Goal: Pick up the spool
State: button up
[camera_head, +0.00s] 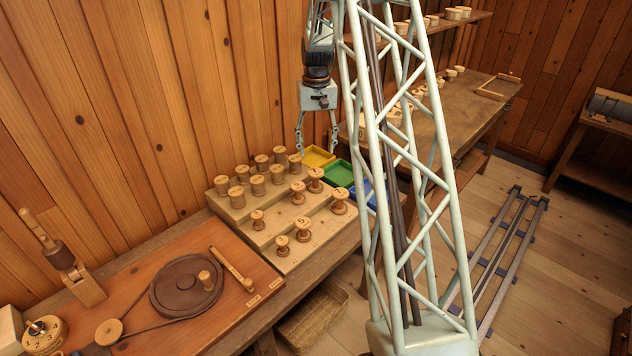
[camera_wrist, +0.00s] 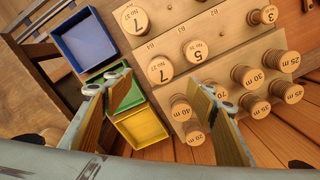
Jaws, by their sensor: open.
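Several turned wooden spools stand upright on a stepped wooden rack (camera_head: 318,232). Thick-bodied spools, such as the left one (camera_head: 237,197), fill the back rows, and narrow-waisted ones with numbered tops, such as the spool marked 5 (camera_head: 303,235), stand in front. The pictures do not single out one spool. My gripper (camera_head: 318,153) is open and empty, pointing down above the back right end of the rack.
Yellow (camera_head: 317,157), green (camera_head: 338,172) and blue (camera_head: 364,193) trays sit right of the rack, partly behind my lattice column. A board with a dark wheel (camera_head: 186,286) lies left. A plank wall (camera_head: 130,100) rises close behind. A basket (camera_head: 312,315) is below.

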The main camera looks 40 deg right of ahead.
aim_at(316, 172)
jog(key=shift+f, duration=3.9)
jog(key=shift+w+f+b, duration=0.15)
jog(key=shift+f+b, duration=0.3)
jog(key=shift+f, duration=2.2)
jog(key=shift+c, duration=0.2)
jog(key=c, duration=1)
